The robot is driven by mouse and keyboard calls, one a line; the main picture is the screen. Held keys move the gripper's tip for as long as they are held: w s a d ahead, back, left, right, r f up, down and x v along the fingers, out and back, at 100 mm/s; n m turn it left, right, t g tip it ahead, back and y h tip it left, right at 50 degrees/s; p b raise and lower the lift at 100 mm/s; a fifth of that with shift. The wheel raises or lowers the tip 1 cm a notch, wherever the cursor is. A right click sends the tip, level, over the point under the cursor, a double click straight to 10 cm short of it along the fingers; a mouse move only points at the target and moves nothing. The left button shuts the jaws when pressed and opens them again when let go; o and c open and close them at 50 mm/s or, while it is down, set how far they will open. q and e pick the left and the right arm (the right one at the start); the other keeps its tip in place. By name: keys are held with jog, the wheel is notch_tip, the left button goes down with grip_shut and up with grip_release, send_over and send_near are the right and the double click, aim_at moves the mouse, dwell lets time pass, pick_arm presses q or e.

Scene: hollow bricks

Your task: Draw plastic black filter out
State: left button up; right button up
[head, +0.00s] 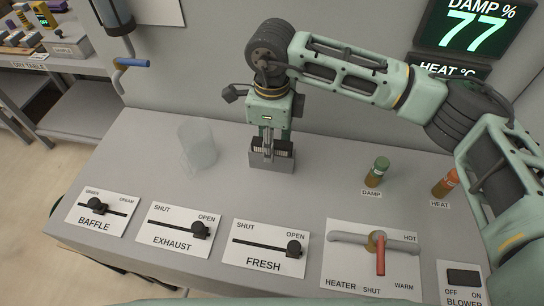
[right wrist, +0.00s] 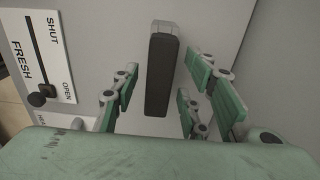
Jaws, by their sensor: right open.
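The black filter (right wrist: 161,75) shows in the right wrist view as a dark upright slab with a grey piece at its far end. In the head view only a little dark material shows at a small grey holder (head: 271,163) on the grey console, under my gripper. My right gripper (head: 270,148) points down over it. In the right wrist view its open fingers (right wrist: 160,98) stand on both sides of the slab, with gaps visible. The lower part of the filter is hidden. My left gripper is not in view.
A clear cup (head: 197,145) stands left of the gripper. Slider panels for baffle, exhaust and fresh (head: 265,248) line the front edge. A heater valve (head: 378,255) and green-capped (head: 376,172) and orange-capped (head: 445,183) vials are at right. A wall rises behind.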

dwell(0.4)
jog(key=shift+b, duration=0.35)
jog(key=shift+c, duration=0.5)
grip_shut()
